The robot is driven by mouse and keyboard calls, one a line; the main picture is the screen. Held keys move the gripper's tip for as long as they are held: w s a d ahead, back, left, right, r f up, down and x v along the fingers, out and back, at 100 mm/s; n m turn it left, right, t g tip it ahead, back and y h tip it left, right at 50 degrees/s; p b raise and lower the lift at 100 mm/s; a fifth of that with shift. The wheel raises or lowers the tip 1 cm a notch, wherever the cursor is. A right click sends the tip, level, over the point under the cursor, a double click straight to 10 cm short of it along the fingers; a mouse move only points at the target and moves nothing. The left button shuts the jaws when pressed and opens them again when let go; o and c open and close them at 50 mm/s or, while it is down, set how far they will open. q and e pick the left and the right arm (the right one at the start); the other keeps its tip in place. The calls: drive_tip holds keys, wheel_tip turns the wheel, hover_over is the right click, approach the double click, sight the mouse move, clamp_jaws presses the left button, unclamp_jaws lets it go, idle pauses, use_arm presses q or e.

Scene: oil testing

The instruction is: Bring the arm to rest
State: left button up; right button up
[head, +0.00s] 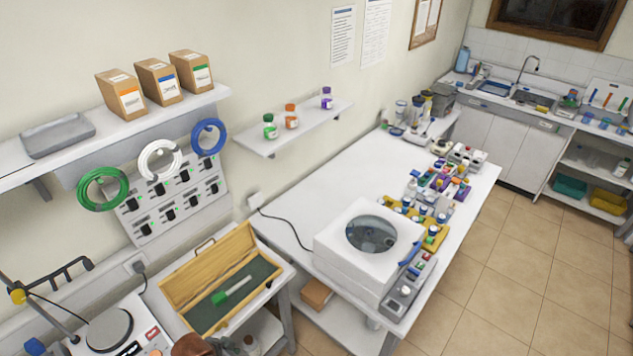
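Neither of my arms nor grippers shows in the head view, so I cannot see how they are posed or whether they hold anything. A low side table at the lower left bears an open wooden case (178,285) with a dark lining. A green-and-white tool (233,290) lies inside the case.
A white machine with a round window (345,251) stands on the long white bench (310,190), beside racks of small bottles (425,222). A hotplate (110,328) is at the lower left. Shelves (60,163) line the wall. The tiled floor (510,265) at right is clear.

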use_arm(q)
drive_tip(key=s+a+f+n+y, duration=0.1)
drive_tip(key=s+a+n+y, duration=0.45)
drive_tip(key=s+a, duration=0.85)
wheel_tip(320, 180, down, 36)
drive_tip(key=s+d+g+h+b, duration=0.1)
drive_tip(key=s+d+h+b, duration=0.1)
drive_tip(key=b, duration=0.6)
drive_tip(key=s+f+b, duration=0.3)
drive_tip(key=s+f, duration=0.7)
drive_tip(key=f, duration=0.3)
drive_tip(key=s+f+g+b, duration=0.1)
drive_tip(key=s+f+b, duration=0.3)
drive_tip(key=s+f, duration=0.5)
wheel_tip(320, 180, down, 5)
drive_tip(key=shift+s+d+r, duration=0.1)
drive_tip(key=shift+s+d, duration=0.1)
drive_tip(key=shift+s, duration=0.2)
use_arm(e)
wheel_tip(320, 180, down, 15)
drive_tip(key=shift+s+f, duration=0.2)
drive_tip(key=shift+s, duration=0.05)
use_arm(q)
drive_tip(key=shift+h, duration=0.25)
drive_tip(key=shift+c, duration=0.4)
use_arm(e)
drive_tip(key=shift+c, duration=0.4)
